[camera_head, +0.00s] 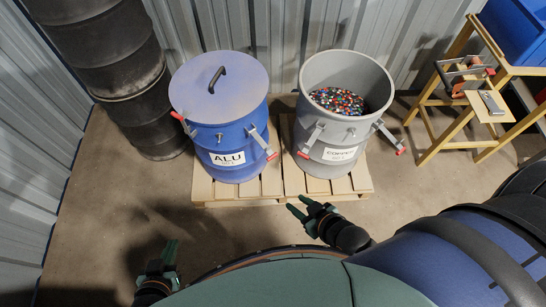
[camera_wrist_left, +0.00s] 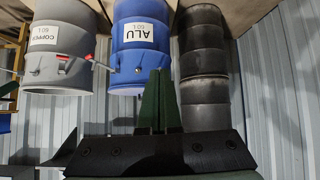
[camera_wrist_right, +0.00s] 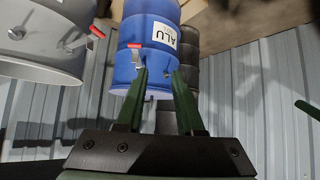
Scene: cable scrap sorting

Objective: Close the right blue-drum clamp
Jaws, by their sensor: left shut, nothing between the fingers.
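The blue drum (camera_head: 230,162), labelled ALU, stands on a pallet with its lid (camera_head: 219,86) on. Its right clamp (camera_head: 262,142) has a grey lever with a red tip, angled down and outward from the drum wall. This clamp also shows in the right wrist view (camera_wrist_right: 136,54). My right gripper (camera_head: 299,206) is open and empty, in front of the pallet, below and right of the clamp, not touching it. Its fingers (camera_wrist_right: 162,100) stand apart in its wrist view. My left gripper (camera_head: 167,256) is shut and empty at lower left, away from the drum.
A grey COPPER drum (camera_head: 331,150), lidless with coloured scrap, stands close on the right; its left clamp (camera_head: 311,140) faces the blue drum. Black drums (camera_head: 108,55) are stacked at left. A wooden stand (camera_head: 455,130) is at right.

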